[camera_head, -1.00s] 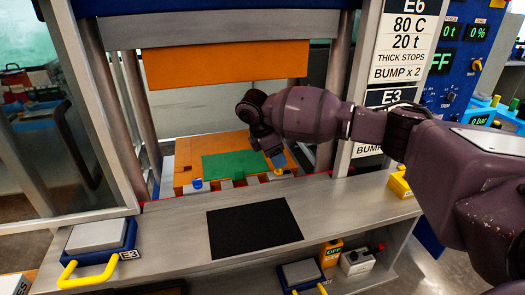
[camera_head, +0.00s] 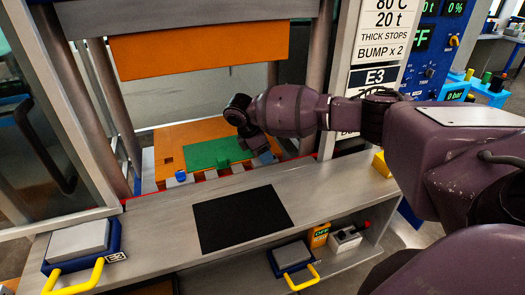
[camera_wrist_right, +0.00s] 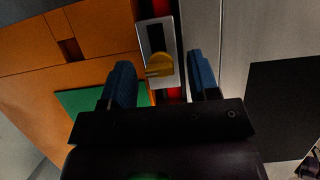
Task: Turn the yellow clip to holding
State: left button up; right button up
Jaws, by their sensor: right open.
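The yellow clip (camera_wrist_right: 158,65) shows in the right wrist view as a round knob with a short lever, on a light grey plate (camera_wrist_right: 142,40) with a dark slot. The plate sits at the edge of the orange block (camera_wrist_right: 95,30). My right gripper (camera_wrist_right: 165,72) is open, its two blue-padded fingers on either side of the clip, with gaps to both. I cannot tell how deep the fingers reach. In the head view my right gripper (camera_head: 262,160) is over the front right of the orange platen (camera_head: 172,140), and the clip there is hidden behind it. My left gripper is not in view.
A green sheet (camera_head: 215,153) lies on the platen, under the raised orange upper block (camera_head: 210,48). A blue knob (camera_head: 180,176) stands at the platen's front edge. A black mat (camera_head: 243,215) lies on the grey bench (camera_head: 150,235). Press columns flank the opening.

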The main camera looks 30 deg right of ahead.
jog(key=shift+f, duration=0.1)
jog(key=c, duration=0.9)
jog(key=shift+n, duration=0.3)
jog(key=n+t, duration=0.1)
jog(key=n, duration=0.3)
jog(key=shift+s+t, duration=0.1)
jog(key=shift+t, duration=0.3)
jog(key=n+t, duration=0.1)
jog(key=n, duration=0.3)
jog(key=shift+d+n+t, duration=0.1)
jog(key=shift+n+t, duration=0.3)
jog(key=n, duration=0.2)
jog(key=n+t+y, duration=0.1)
jog(key=n, duration=0.1)
jog(key=shift+s+n+y, duration=0.1)
jog(key=shift+n+y, duration=0.2)
jog(key=shift+n+t+y, duration=0.4)
jog(key=shift+n+y, duration=0.3)
jog(key=shift+n, duration=1.3)
